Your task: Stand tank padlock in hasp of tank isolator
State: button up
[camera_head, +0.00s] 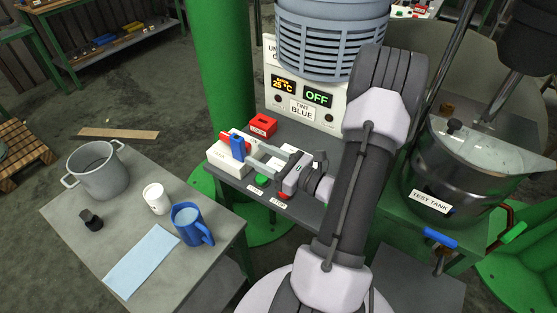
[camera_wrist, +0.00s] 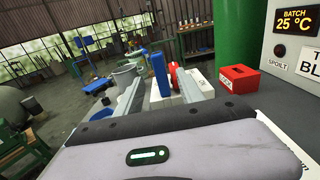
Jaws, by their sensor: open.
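A blue padlock-like block (camera_head: 237,147) stands upright at the white isolator box (camera_head: 216,155) with a red part on it, at the left end of the dark bench. Whether its shackle passes through a hasp is hidden. My gripper (camera_head: 245,153) is open, its two pale fingers reaching left to either side of the blue block. In the wrist view the blue block (camera_wrist: 160,74) shows upright between the fingertips (camera_wrist: 158,88), with gaps on both sides.
A red box (camera_head: 263,125) stands just behind my fingers. Green and red buttons with labels line the bench front. A grey table at left holds a pot (camera_head: 98,170), a white cup (camera_head: 156,198), a blue jug (camera_head: 188,224) and a blue cloth (camera_head: 141,262). The test tank (camera_head: 460,165) is at right.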

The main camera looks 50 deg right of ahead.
jog(key=s, duration=0.4)
jog(key=s+p, duration=0.1)
jog(key=s, duration=0.1)
jog(key=shift+s+d, duration=0.2)
jog(key=shift+d, duration=0.05)
